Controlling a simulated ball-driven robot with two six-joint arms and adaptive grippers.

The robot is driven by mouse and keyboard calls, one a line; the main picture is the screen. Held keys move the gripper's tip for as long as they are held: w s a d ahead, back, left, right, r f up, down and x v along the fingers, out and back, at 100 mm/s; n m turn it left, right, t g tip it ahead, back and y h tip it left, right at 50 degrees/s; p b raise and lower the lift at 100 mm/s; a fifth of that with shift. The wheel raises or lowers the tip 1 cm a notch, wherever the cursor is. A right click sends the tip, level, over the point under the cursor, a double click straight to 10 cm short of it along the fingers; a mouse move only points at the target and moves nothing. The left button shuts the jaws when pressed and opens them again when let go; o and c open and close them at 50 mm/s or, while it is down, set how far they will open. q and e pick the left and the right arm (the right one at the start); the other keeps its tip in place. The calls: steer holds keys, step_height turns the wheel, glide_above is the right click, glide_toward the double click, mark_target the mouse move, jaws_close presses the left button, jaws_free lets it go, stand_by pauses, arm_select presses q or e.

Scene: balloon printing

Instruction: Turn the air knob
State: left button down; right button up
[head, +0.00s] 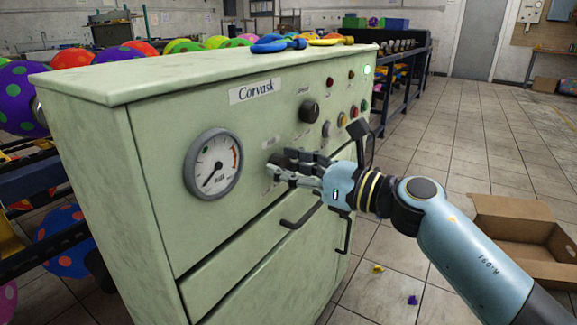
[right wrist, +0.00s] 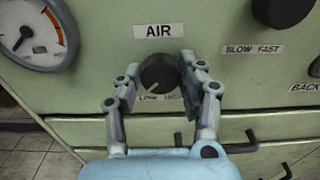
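The air knob (right wrist: 158,72) is a round black knob on the pale green cabinet front (head: 150,160), below a white AIR label (right wrist: 158,31) and above a LOW HIGH label. My right gripper (head: 279,167) reaches in from the right at the knob. In the right wrist view its two fingers (right wrist: 160,70) stand on either side of the knob. They are spread apart around it, and I cannot tell whether either one touches it. In the head view the fingers mostly cover the knob. My left gripper is not in view.
A round pressure gauge (head: 213,163) sits left of the knob. Another black knob (head: 309,112) is up and right, near several coloured buttons. Dark drawer handles (head: 301,217) stick out below. An open cardboard box (head: 515,225) stands on the floor at right.

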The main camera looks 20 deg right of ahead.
steer(key=c, duration=0.5)
steer(key=shift+o, duration=0.2)
